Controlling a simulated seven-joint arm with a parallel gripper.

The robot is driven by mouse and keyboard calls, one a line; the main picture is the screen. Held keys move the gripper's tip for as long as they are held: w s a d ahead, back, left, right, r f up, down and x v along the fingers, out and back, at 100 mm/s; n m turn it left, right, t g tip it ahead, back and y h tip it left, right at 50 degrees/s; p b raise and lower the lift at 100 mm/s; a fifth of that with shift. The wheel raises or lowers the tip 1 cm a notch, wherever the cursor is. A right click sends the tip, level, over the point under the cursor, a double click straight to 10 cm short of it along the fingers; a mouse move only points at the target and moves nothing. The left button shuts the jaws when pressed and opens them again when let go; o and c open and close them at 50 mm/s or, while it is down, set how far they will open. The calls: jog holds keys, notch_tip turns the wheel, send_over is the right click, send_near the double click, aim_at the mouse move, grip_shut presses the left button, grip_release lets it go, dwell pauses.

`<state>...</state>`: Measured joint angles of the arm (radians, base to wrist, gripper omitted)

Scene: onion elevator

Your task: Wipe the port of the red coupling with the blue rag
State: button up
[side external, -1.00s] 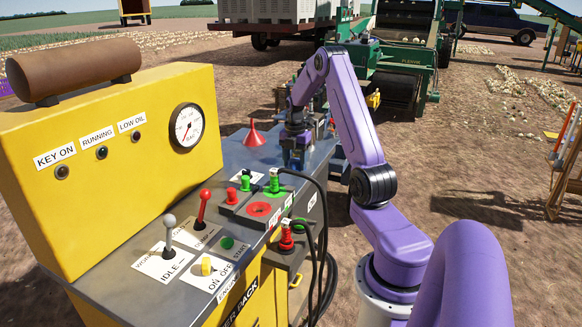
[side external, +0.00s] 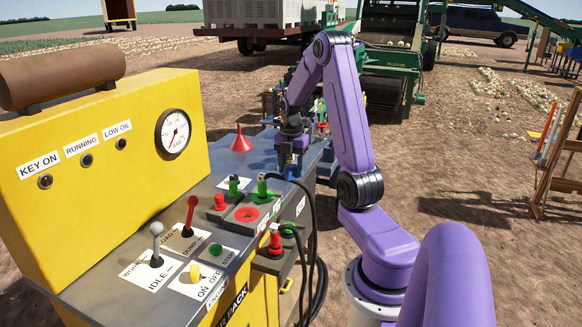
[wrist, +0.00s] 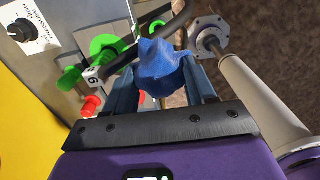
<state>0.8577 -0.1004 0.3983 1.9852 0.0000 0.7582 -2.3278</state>
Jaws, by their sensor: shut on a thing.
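My gripper (wrist: 163,88) is shut on the blue rag (wrist: 162,66), a crumpled lump between the two fingers in the wrist view. In the side external view my gripper (side external: 291,172) points down over the far right end of the grey panel; I cannot make out the rag clearly there. A red coupling (side external: 275,241) stands on a low bracket at the panel's right side, nearer the camera than my gripper. Another red fitting (side external: 220,203) and a flat red ring (side external: 247,214) are on the panel top. I cannot tell which one carries the port.
Green fittings (side external: 262,187) stand beside the red ring, with black hoses (side external: 312,215) looping down the panel's right edge. A red funnel (side external: 241,142) stands left of my gripper. Levers (side external: 190,215) stand at the near end. A yellow cabinet (side external: 100,160) rises at left.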

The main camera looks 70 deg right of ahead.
jog(key=shift+c, duration=1)
send_over(242, 221)
notch_tip(242, 221, down, 2)
jog(key=shift+f, duration=3.45)
jog(key=shift+w+d+f, duration=0.15)
jog(key=shift+d+f, duration=0.3)
jog(key=shift+d, duration=0.2)
jog(key=shift+c, duration=0.4)
jog(key=shift+d, duration=0.4)
jog(key=shift+d+f, duration=0.1)
jog(key=shift+d, duration=2.15)
jog(key=shift+a, duration=3.3)
jog(key=shift+d+r, duration=0.1)
jog(key=shift+r, duration=4)
